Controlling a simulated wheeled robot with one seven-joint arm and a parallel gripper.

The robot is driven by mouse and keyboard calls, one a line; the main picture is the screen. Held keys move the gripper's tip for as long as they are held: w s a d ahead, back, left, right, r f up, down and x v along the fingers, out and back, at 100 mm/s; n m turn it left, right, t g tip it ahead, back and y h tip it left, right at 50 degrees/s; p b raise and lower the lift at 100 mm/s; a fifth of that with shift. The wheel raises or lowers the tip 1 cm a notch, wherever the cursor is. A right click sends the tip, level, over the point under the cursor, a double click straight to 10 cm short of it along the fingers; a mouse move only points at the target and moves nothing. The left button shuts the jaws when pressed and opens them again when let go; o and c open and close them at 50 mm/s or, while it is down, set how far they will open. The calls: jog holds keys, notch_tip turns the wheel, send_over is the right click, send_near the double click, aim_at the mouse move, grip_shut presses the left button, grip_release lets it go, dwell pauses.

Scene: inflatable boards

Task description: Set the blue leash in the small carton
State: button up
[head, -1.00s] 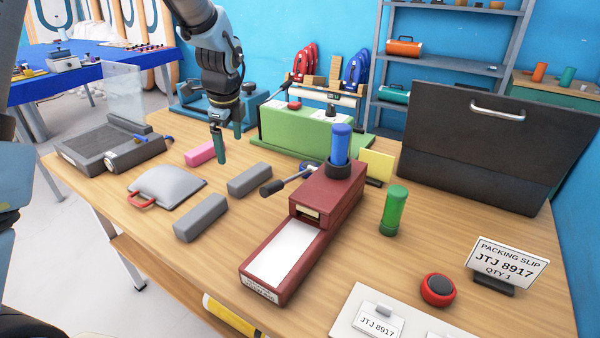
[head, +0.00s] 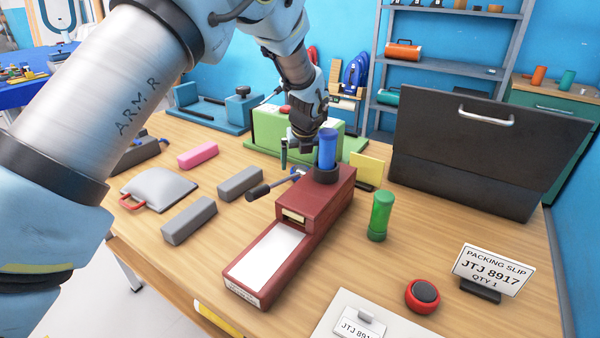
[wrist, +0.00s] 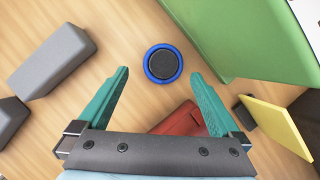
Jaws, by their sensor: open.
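A round blue ring with a dark centre, which looks like the coiled blue leash (wrist: 163,63), lies on the table in the wrist view. It shows between the tips of my open, empty gripper (wrist: 160,74), whose two green fingers stand on either side. In the head view my gripper (head: 299,150) hangs behind the red machine (head: 322,190), partly hidden by the blue cylinder (head: 328,148). I cannot pick out a small carton in either view.
Grey blocks (head: 189,220) and a grey pouch (head: 158,190) lie left of the red machine. A green box (wrist: 235,35) and a yellow card (wrist: 280,125) stand close to the leash. A green cylinder (head: 381,216) and a large dark case (head: 480,150) are to the right.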

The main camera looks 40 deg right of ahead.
aim_at(300, 168)
jog(key=shift+d+p+x, duration=0.15)
jog(key=shift+p+x, duration=0.4)
jog(key=shift+x, duration=0.65)
jog(key=shift+d+p+x, duration=0.15)
jog(key=shift+p+x, duration=0.35)
jog(key=shift+x, duration=0.75)
jog(key=shift+r, duration=0.1)
jog(key=c, duration=1.5)
jog(key=shift+r, duration=0.1)
